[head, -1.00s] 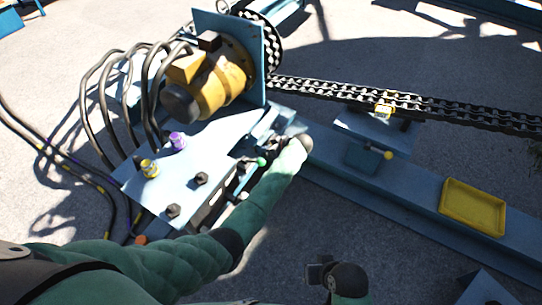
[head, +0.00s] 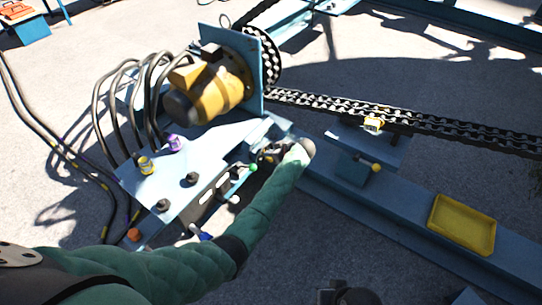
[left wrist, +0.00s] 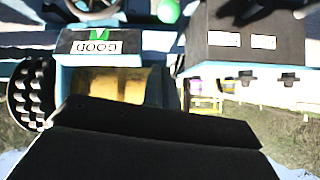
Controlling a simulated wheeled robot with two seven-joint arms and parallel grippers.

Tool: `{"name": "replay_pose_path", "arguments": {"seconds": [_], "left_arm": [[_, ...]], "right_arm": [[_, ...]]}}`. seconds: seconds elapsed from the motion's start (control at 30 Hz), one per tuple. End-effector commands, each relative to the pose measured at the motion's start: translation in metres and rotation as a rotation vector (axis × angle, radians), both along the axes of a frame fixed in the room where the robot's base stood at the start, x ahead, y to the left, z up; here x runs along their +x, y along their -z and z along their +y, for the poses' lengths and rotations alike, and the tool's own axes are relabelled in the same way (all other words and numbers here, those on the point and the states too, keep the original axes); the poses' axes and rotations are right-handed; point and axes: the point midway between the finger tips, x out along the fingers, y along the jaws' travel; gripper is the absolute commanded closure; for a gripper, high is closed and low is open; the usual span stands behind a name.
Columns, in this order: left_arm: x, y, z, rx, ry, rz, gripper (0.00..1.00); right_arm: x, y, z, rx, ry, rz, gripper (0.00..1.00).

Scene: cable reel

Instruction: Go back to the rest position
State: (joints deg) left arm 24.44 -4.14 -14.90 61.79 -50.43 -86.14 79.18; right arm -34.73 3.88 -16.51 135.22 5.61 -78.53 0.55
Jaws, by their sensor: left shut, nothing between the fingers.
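My left arm comes in from the lower left in the head view. Its gripper (head: 267,153) is over the blue machine bench, beside the green-knobbed lever (head: 252,167); whether they touch cannot be told. Its fingers are small and partly hidden by the wrist in this view, and they look shut with nothing held. In the left wrist view, dark gripper parts (left wrist: 150,140) fill the lower middle, below a panel marked GOOD (left wrist: 92,47) and a green knob (left wrist: 168,10). My right gripper (head: 345,293) shows only as a dark piece at the bottom edge.
A yellow motor (head: 222,85) with curved hoses stands behind the bench plate (head: 160,185). A chain (head: 430,118) runs right above a blue beam (head: 380,220). A yellow tray (head: 462,224) and a yellow-knobbed lever (head: 376,168) sit along the beam. Open floor lies below the beam.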

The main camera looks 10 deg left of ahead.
Motion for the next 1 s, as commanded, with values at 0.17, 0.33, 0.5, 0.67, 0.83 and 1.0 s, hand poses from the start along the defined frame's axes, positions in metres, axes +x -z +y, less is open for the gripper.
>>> {"name": "replay_pose_path", "arguments": {"seconds": [0.17, 0.33, 0.5, 0.67, 0.83, 1.0], "left_arm": [[0.000, 0.000, 0.000, 0.000, 0.000, 0.000, 1.00], [0.000, 0.000, 0.000, 0.000, 0.000, 0.000, 1.00], [0.000, 0.000, 0.000, 0.005, 0.012, 0.015, 1.00], [-0.001, 0.000, 0.000, 0.036, 0.089, 0.117, 1.00], [-0.003, 0.004, -0.004, 0.042, 0.202, 0.276, 1.00], [0.001, -0.014, -0.017, 0.002, 0.326, 0.375, 1.00]], "right_arm": [[0.002, -0.002, 0.002, 0.003, -0.001, -0.005, 0.59], [0.005, -0.003, 0.002, 0.004, -0.001, -0.009, 0.59], [0.001, -0.003, 0.003, 0.005, -0.003, -0.003, 0.59], [0.000, -0.001, 0.002, 0.001, -0.005, 0.003, 0.59], [-0.004, 0.001, 0.000, -0.009, -0.009, 0.025, 0.59], [-0.008, 0.001, -0.002, -0.021, -0.015, 0.048, 0.59]]}}
